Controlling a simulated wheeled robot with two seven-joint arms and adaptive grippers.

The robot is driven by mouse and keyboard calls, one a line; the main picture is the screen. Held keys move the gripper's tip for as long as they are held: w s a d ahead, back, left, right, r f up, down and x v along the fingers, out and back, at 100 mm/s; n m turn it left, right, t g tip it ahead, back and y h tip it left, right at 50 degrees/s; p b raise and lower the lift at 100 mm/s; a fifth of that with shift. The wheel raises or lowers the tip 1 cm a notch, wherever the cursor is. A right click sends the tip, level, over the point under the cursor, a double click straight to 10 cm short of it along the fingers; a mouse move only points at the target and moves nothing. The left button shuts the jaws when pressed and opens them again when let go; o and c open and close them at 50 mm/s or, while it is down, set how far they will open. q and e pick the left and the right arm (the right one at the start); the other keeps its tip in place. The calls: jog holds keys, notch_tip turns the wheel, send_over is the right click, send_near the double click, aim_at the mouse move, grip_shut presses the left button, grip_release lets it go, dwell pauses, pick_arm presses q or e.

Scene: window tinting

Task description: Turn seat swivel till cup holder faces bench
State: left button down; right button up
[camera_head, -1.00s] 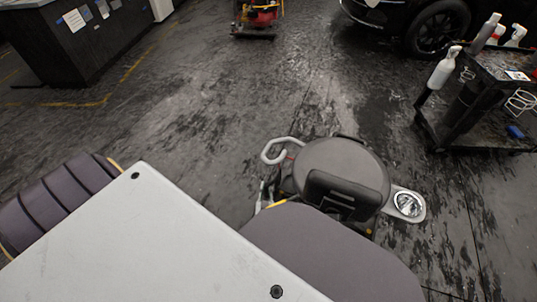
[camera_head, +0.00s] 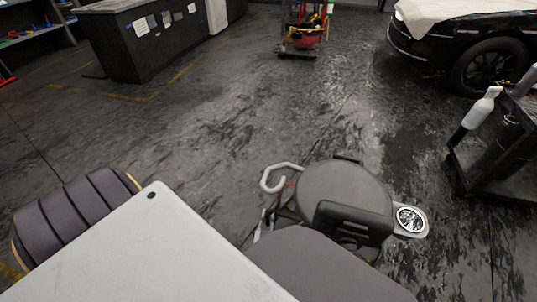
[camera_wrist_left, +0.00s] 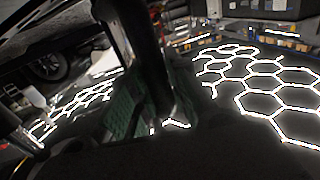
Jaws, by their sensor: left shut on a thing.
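The round dark seat (camera_head: 340,188) stands at lower centre in the head view. A black block (camera_head: 350,222) is at its near side, and a light grey loop handle (camera_head: 270,180) is on its left. The pale cup holder (camera_head: 410,219) with a shiny round cup sticks out to the right. The dark bench (camera_head: 140,42) is at upper left, so the cup holder points away from it. In the left wrist view my left gripper (camera_wrist_left: 152,112), with green pads, is shut on a dark upright part, apparently of the seat. My right gripper is not seen.
A black cart (camera_head: 500,150) with a white bottle (camera_head: 475,113) stands at right, beyond the cup holder. A car (camera_head: 455,45) is at upper right and a red wheeled machine (camera_head: 303,35) at top centre. Open floor lies between bench and seat.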

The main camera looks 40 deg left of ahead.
pick_arm(q)
jog(key=shift+s, duration=0.1)
dwell(0.3)
jog(key=c, duration=1.3)
grip_release()
